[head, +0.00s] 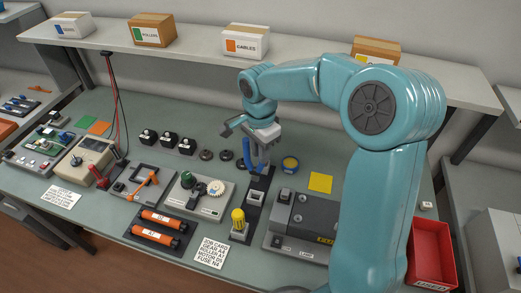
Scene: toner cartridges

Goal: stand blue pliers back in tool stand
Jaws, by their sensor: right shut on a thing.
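My right gripper (262,137) is shut on the blue pliers (247,153), with the jaws pointing down. The pliers are roughly upright, and their blue handles show just below and beside the fingers. They are over the far end of the dark tool stand (252,208). I cannot tell whether their lower end is inside the stand's far slot or just above it. A yellow-handled tool (238,219) stands in the near part of the stand. My left gripper is not in view.
A grey machine block (309,217) stands close to the right of the stand. A grey fixture with a green knob and pale gear (216,187) is close to its left. Orange rollers (161,218) lie front left. A red bin (432,252) is at the right. Boxes (246,41) line the shelf.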

